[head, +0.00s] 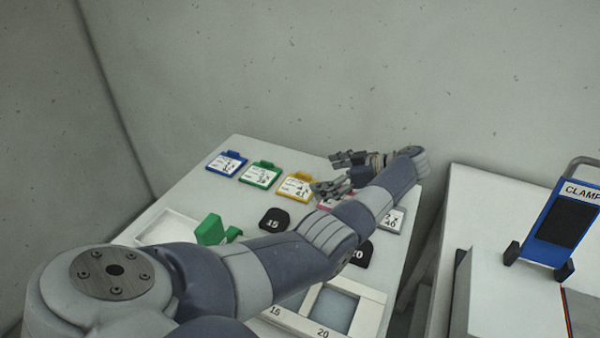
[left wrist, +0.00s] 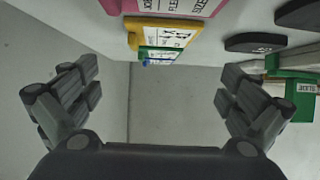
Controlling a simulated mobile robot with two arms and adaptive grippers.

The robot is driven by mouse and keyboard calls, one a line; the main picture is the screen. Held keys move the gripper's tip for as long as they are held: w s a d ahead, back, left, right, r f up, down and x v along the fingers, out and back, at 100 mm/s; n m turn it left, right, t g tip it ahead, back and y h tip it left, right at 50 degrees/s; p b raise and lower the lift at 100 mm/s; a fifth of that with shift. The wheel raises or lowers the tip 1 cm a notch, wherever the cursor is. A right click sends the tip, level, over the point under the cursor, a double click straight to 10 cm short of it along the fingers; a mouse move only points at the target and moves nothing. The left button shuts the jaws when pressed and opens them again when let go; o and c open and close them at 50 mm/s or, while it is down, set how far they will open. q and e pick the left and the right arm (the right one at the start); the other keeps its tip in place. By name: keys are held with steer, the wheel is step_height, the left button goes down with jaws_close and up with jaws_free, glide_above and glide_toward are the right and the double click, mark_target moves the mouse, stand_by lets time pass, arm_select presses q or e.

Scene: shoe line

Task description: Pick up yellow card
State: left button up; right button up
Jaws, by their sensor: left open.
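The yellow card (head: 295,187) lies on the white table in a row of coloured cards, between the green card and the pink card. It also shows near the top of the left wrist view (left wrist: 133,32), with its white label partly visible. My left gripper (head: 335,172) is open and empty, to the right of the yellow card and over the pink card's area. In the left wrist view its two fingers (left wrist: 158,95) are spread wide with nothing between them. My right gripper is not in view.
A blue card (head: 227,164) and a green card (head: 260,175) lie left of the yellow one. A pink card (head: 333,201) is partly hidden by my arm. A black "15" piece (head: 274,219) and green block (head: 210,230) sit nearer. A blue clamp stand (head: 562,222) is at right.

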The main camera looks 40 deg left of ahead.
mark_target(290, 183)
arm_select(q)
steer(key=x, duration=0.3)
steer(key=b+x, duration=0.1)
steer(key=x, duration=0.1)
steer(key=b+x, duration=0.1)
steer(key=x, duration=0.1)
steer(key=shift+f, duration=0.45)
steer(key=shift+s+a+f, duration=0.1)
steer(key=shift+a+f, duration=0.05)
steer(key=shift+a, duration=0.2)
steer(key=shift+d, duration=0.1)
steer(key=c, duration=1.1)
